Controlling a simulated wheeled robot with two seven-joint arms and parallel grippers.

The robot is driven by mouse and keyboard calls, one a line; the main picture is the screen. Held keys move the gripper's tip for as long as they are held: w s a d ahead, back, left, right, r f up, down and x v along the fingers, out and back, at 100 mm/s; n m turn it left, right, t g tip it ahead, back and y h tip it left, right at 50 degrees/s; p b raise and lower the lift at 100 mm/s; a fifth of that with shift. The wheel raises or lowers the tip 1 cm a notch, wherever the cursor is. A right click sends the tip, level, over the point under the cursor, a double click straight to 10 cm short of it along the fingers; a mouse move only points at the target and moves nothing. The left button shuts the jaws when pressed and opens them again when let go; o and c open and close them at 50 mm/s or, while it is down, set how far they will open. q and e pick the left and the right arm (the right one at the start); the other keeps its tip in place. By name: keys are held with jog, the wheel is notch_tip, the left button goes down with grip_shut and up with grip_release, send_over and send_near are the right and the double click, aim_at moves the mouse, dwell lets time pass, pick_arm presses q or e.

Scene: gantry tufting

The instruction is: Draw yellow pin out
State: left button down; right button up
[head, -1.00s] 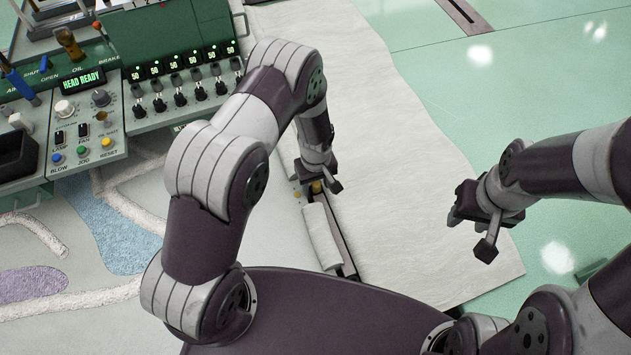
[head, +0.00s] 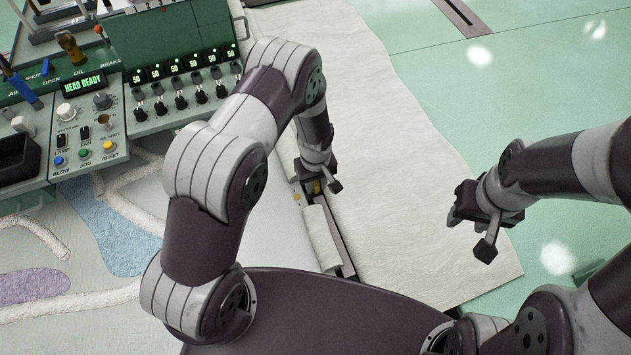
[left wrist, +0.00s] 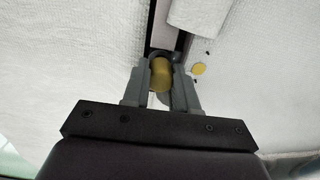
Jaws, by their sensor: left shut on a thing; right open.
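The yellow pin (left wrist: 160,74) shows in the left wrist view as a short brass-yellow cylinder between the two grey fingers of my left gripper (left wrist: 162,82). The fingers are shut on it. In the head view my left gripper (head: 318,187) is low at the rail beside the white sheet, and a bit of yellow shows by its fingers. The pin's lower end is hidden, so I cannot tell how deep it sits. My right gripper (head: 478,228) is open and empty above the sheet's right edge.
A white roll (head: 321,238) lies along the dark rail (head: 342,245). A flat yellow disc (left wrist: 199,69) lies beside the fingers. The green control panel (head: 175,75) stands at the upper left. The white sheet (head: 390,170) and green floor are clear.

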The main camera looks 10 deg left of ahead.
pick_arm(q)
jog(key=shift+r+p, duration=1.1)
jog(key=shift+r, duration=0.45)
jog(key=shift+f, duration=0.1)
